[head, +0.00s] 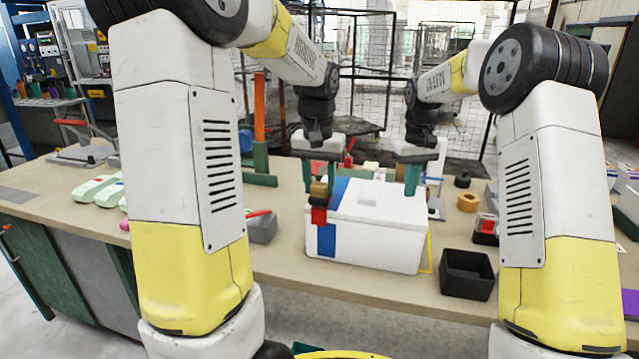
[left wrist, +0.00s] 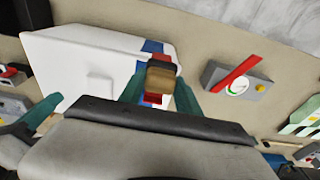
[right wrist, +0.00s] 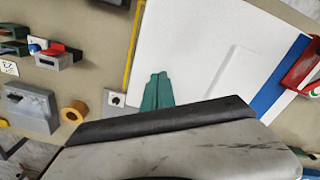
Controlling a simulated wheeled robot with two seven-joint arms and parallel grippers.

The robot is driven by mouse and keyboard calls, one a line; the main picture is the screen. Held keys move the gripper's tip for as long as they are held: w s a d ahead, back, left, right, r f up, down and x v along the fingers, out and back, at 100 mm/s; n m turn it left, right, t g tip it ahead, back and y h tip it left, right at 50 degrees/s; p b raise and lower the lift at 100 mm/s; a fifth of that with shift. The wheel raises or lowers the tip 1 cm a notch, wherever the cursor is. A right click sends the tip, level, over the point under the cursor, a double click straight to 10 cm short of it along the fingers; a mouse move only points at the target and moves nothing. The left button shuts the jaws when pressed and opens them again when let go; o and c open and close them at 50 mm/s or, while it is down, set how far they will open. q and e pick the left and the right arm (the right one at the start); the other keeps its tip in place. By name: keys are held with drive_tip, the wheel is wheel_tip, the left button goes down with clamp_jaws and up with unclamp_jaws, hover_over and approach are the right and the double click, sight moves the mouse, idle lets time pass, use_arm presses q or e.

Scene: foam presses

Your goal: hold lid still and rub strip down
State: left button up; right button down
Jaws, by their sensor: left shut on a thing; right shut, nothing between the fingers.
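A white box with a white lid (head: 385,203) stands on the table. A blue strip (head: 326,240) runs over the lid's left part and down the front; it also shows in the right wrist view (right wrist: 280,98). My left gripper (head: 319,188) is shut on a tan and brown block with a red part (left wrist: 161,80), above the lid's left end by the strip. The red part (head: 319,215) hangs at the front edge; whether it touches the strip is unclear. My right gripper (right wrist: 157,92) is shut and empty over the lid's right end; contact is unclear.
A black open bin (head: 467,274) stands right of the box. A tan ring (head: 467,202) lies behind it. A grey block with a red lever (head: 260,226) stands at left. A yellow frame (head: 430,250) is beside the box's right side. Table front left is clear.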

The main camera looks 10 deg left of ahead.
use_arm(q)
drive_tip(key=shift+f, duration=0.7)
drive_tip(key=shift+w, duration=0.1)
drive_tip(key=shift+w+d, duration=0.1)
drive_tip(key=shift+w, duration=2.1)
drive_tip(key=shift+r, duration=0.15)
drive_tip(key=shift+r, duration=0.7)
